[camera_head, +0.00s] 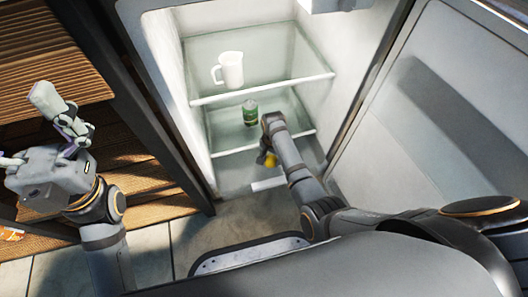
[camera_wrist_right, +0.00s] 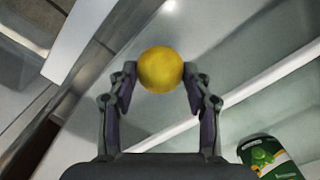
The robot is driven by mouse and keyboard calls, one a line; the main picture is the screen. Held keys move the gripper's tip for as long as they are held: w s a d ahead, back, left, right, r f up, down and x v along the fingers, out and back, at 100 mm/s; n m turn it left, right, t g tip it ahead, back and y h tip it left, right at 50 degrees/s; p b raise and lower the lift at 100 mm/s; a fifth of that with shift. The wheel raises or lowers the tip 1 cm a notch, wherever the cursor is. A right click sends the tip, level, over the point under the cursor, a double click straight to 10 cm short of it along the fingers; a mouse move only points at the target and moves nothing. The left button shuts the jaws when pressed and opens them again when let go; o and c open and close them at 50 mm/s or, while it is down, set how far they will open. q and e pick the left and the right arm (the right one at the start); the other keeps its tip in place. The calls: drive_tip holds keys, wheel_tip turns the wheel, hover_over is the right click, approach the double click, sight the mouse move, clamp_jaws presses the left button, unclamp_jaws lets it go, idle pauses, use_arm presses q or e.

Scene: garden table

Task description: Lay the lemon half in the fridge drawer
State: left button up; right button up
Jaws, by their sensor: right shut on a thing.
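My right gripper (camera_wrist_right: 160,88) is shut on the lemon half (camera_wrist_right: 160,69), a round yellow piece between its two fingertips. In the head view the lemon half (camera_head: 270,160) shows as a small yellow patch beside my right gripper (camera_head: 265,154), inside the open fridge, below the lower shelf's front edge. The cut face cannot be made out. A short pale bar (camera_head: 268,184) at the fridge bottom may be the drawer front; my right arm hides part of that area. My left gripper (camera_head: 40,150) is open, off to the left, away from the fridge.
A white mug (camera_head: 229,70) stands on the upper glass shelf (camera_head: 290,84). A green can (camera_head: 250,112) stands on the lower shelf (camera_head: 222,151); it also shows in the right wrist view (camera_wrist_right: 270,158). The fridge door (camera_head: 440,120) is open on the right. Wooden slats (camera_head: 140,165) lie left.

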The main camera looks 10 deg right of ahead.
sight(270, 173)
wheel_tip(270, 173, down, 10)
drive_tip(key=b, duration=0.7)
drive_tip(key=shift+s+r, duration=0.15)
drive_tip(key=shift+f+b, duration=0.2)
drive_tip(key=shift+b, duration=0.1)
drive_tip(key=shift+r, duration=0.2)
drive_tip(key=o, duration=1.1)
drive_tip(key=shift+f, duration=0.15)
wheel_tip(270, 173, up, 12)
drive_tip(key=p, duration=0.8)
